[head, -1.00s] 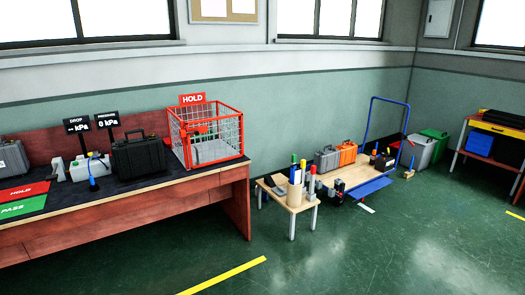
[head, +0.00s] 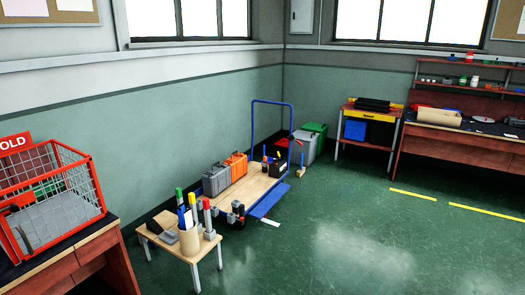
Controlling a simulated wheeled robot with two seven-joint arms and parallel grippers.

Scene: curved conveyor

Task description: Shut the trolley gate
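The trolley (head: 262,187) stands on the green floor near the far corner, with a light wooden deck and a tall blue tube handle (head: 253,103) at its back. A flat blue panel (head: 270,201) lies low along the deck's right side; it may be the gate, but I cannot tell for sure. A grey case (head: 216,180) and an orange case (head: 236,166) stand on the deck's left side. Dark items with blue parts stand at its right and front edges. Neither of my grippers shows in the head view.
A small wooden table (head: 163,243) with a pot of markers stands before the trolley. A red wire basket (head: 50,200) sits on the bench at left. Grey and green bins (head: 312,143) stand behind the trolley. The floor at right is clear.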

